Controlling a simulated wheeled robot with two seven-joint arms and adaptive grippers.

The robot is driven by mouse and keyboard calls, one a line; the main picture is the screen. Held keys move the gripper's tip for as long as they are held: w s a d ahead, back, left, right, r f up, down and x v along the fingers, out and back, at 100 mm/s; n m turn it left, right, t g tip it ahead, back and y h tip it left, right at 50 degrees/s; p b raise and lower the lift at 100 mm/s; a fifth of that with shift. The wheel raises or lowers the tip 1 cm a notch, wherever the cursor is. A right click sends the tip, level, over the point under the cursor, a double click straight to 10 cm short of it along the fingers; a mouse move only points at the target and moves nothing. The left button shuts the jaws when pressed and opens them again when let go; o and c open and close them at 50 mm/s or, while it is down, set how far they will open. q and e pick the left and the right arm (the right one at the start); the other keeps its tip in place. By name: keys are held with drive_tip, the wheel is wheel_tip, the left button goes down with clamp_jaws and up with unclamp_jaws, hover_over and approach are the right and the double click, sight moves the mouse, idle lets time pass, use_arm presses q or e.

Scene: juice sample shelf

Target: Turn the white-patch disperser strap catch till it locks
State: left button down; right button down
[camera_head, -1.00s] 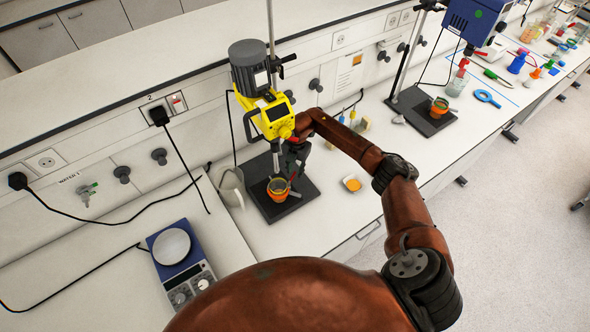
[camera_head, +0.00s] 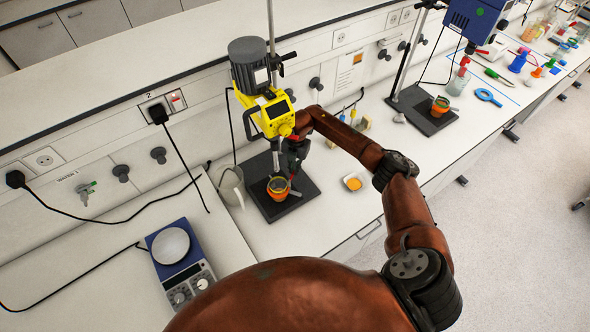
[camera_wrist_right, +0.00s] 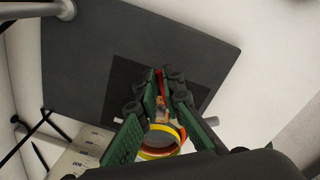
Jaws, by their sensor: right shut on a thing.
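The yellow disperser (camera_head: 270,117) stands at the back of the near bench, with a dark grey motor and a white patch (camera_head: 261,76) on it. Below it an orange cup (camera_head: 277,190) with a yellow band sits on a black base plate; the cup also shows in the right wrist view (camera_wrist_right: 160,143). My right gripper (camera_head: 294,172) is just above and beside the cup. In the wrist view its green-padded fingers (camera_wrist_right: 160,92) close on a narrow red strap catch (camera_wrist_right: 160,82). Whether the catch is locked cannot be told. My left gripper is out of view.
A pale jug (camera_head: 230,184) stands left of the base plate (camera_head: 303,193), and a small dish with orange contents (camera_head: 352,183) lies right of it. A blue balance (camera_head: 178,260) is at front left. A second, blue disperser (camera_head: 476,20) stands farther right.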

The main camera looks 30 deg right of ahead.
drive_tip(key=n+b, duration=0.1)
drive_tip(key=w+a+n+b, duration=0.1)
drive_tip(key=n+b, duration=0.3)
drive_tip(key=shift+w+a+f, duration=0.15)
drive_tip(key=shift+a, duration=0.15)
drive_tip(key=shift+w+a+n+b, duration=0.15)
drive_tip(key=shift+a+n+b, duration=0.25)
drive_tip(key=shift+n+b, duration=0.5)
drive_tip(key=shift+a+n+b, duration=0.45)
drive_tip(key=shift+n+b, duration=0.35)
drive_tip(key=shift+n, duration=0.3)
drive_tip(key=shift+a+r+n+b, duration=0.2)
drive_tip(key=shift+a+n+b, duration=0.4)
drive_tip(key=shift+n, duration=0.5)
drive_tip(key=shift+d, duration=0.1)
drive_tip(key=c, duration=2.1)
unclamp_jaws()
drive_tip(key=shift+g, duration=0.3)
